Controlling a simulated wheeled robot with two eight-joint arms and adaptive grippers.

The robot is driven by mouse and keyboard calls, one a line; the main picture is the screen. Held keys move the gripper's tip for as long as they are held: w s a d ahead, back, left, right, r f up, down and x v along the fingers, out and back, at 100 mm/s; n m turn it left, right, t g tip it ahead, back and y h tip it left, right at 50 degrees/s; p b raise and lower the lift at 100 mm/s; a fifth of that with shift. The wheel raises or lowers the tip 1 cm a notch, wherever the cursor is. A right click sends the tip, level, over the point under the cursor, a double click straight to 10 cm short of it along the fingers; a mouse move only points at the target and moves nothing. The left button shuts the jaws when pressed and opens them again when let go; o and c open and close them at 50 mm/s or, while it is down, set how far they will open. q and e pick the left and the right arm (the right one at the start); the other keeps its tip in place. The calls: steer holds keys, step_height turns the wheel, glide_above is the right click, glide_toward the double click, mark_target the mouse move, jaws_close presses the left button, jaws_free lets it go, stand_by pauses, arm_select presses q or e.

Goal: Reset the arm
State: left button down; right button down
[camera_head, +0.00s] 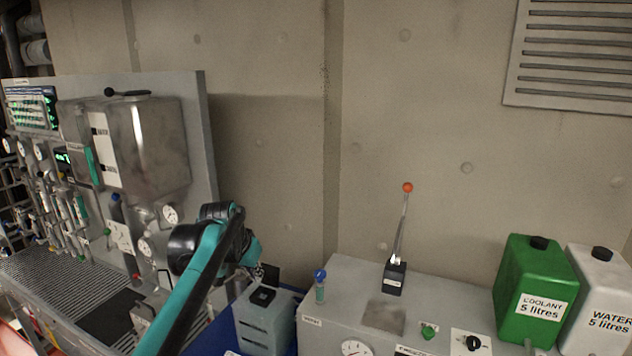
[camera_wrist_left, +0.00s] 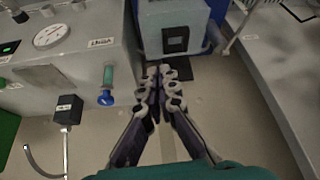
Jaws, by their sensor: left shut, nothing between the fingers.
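My left arm, teal and black, reaches up from the bottom edge in the head view. Its gripper (camera_head: 266,273) shows only in small part, behind the black wrist and above the grey-blue container. In the left wrist view the gripper (camera_wrist_left: 164,78) shows clearly: its dark fingers are together with nothing between them. The grey-blue container (camera_head: 263,324) with a black square on top stands just beyond the fingertips, and it also shows in the wrist view (camera_wrist_left: 150,40). The fingers appear apart from it. My right gripper is in neither view.
A grey bench (camera_head: 352,283) carries a lever with an orange knob (camera_head: 407,188), a small blue-capped vial (camera_head: 319,286) and gauges. A green coolant can (camera_head: 531,286) and a white water can (camera_head: 598,300) stand at right. A gauge panel (camera_head: 205,130) stands at left.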

arm_select(q)
steer(key=s+a+f+n+t+y+b, duration=0.1)
steer(key=s+f+n+b, duration=0.2)
steer(key=s+f+b, duration=1.4)
steer(key=s+f, duration=1.4)
steer(key=f, duration=0.1)
steer(key=shift+a+f+t, duration=0.2)
steer(key=shift+a+t, duration=0.05)
steer(key=shift+t, duration=0.15)
